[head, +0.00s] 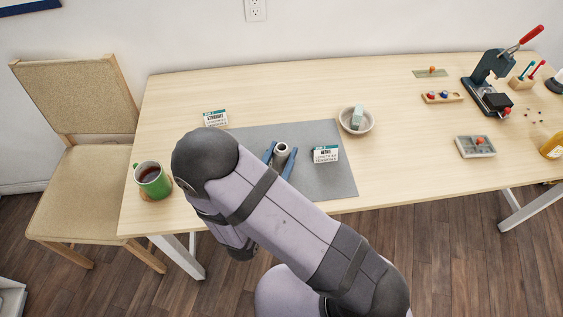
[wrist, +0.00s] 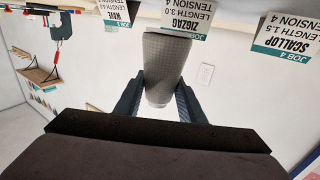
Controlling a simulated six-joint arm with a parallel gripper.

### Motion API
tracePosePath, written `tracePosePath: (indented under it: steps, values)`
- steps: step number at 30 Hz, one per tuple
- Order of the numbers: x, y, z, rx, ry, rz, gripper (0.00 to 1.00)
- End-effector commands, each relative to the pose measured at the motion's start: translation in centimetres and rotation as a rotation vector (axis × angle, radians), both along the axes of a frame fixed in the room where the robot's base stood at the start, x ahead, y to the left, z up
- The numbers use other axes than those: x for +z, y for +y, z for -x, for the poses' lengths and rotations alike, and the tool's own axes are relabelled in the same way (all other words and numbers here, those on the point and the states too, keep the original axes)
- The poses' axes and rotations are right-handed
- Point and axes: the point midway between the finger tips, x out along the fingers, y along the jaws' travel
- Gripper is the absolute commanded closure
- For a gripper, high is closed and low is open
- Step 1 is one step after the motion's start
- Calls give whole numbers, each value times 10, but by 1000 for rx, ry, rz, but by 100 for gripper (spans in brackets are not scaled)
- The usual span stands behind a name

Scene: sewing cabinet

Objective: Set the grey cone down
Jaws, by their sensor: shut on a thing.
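The grey cone (wrist: 166,68) is between the two blue fingers of my gripper (wrist: 158,103) in the wrist view, which looks upside down. My gripper is shut on it. The cone's wider end points to the top of that picture. My arm hides much of the mat's left part. I cannot tell whether the cone's base touches the mat.
Job cards stand at the mat's back left (head: 215,118) and right (head: 325,154); a zigzag card (wrist: 187,22) and scallop card (wrist: 285,35) show in the wrist view. A green mug (head: 152,181) stands left, a bowl (head: 357,121) right. Bare table lies right of the bowl.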

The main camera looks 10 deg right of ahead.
Motion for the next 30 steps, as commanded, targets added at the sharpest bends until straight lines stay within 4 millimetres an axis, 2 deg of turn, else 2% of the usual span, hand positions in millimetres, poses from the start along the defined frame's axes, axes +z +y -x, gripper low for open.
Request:
tracePosePath:
  steps: [6,12,26,27,28,30]
  values:
    - [-23,0,0,0,2,4,87]
    - [-38,-1,0,0,1,3,87]
    - [-44,0,0,0,0,1,87]
    - [-42,0,0,0,0,1,55]
    - [-42,0,0,0,0,1,48]
    - [-42,0,0,0,1,0,45]
